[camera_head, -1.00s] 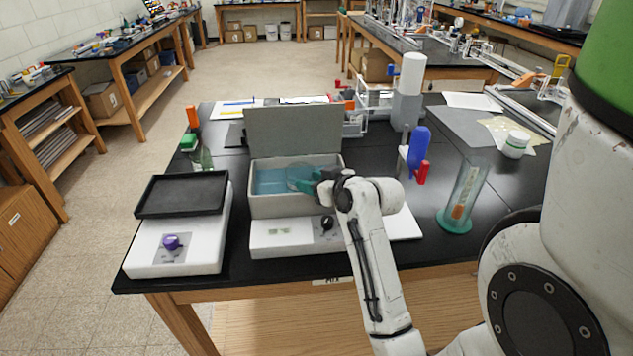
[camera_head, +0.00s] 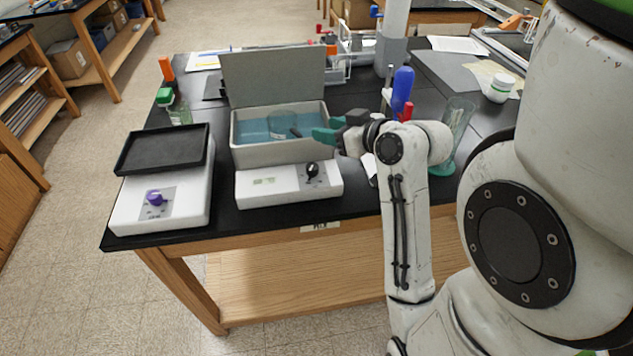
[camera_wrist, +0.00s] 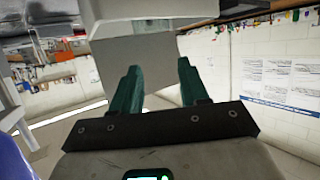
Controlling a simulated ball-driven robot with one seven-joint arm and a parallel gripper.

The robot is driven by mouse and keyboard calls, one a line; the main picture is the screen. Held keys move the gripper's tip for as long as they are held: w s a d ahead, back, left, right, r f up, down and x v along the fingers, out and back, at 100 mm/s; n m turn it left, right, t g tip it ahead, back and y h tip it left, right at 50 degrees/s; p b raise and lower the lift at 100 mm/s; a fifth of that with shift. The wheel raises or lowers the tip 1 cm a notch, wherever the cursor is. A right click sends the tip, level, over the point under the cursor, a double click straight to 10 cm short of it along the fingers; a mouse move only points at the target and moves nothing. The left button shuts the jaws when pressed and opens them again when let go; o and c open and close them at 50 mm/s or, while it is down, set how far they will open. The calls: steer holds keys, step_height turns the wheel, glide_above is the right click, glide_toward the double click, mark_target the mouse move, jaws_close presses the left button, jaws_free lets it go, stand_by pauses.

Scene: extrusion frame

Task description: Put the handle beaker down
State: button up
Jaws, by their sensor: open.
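The clear handle beaker (camera_head: 283,124) stands in the blue water of the grey water bath (camera_head: 267,153), towards its right side. A short dark handle (camera_head: 296,132) points from it towards my gripper. My gripper (camera_head: 322,134), with green fingers, is at the bath's right rim, just right of the beaker and apparently clear of it. In the wrist view my gripper (camera_wrist: 158,82) has its two fingers apart with nothing held between them. The beaker cannot be made out in the wrist view.
The bath's raised lid (camera_head: 273,78) stands behind it. A hot plate with a black tray (camera_head: 163,148) is at the left. A blue-handled tool (camera_head: 402,88) and a tall glass cylinder (camera_head: 456,125) stand right of my gripper. A green-capped bottle (camera_head: 178,110) is behind left.

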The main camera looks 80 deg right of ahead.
steer(key=w+a+f+n+g+y, duration=0.2)
steer(key=w+a+f+g+y, duration=0.35)
steer(key=a+f, duration=0.9)
steer(key=s+a+f+n+g, duration=0.1)
steer(key=s+a+f+g, duration=0.1)
steer(key=a+f, duration=0.3)
steer(key=s+a+f+n+g+y, duration=0.1)
steer(key=s+a+f+n+g, duration=0.1)
steer(key=a, duration=0.7)
step_height(320, 180, down, 3)
steer(key=shift+s+r+n+g, duration=0.1)
steer(key=shift+s+n+g, duration=0.2)
steer(key=shift+s+g, duration=0.45)
steer(key=shift+y, duration=0.25)
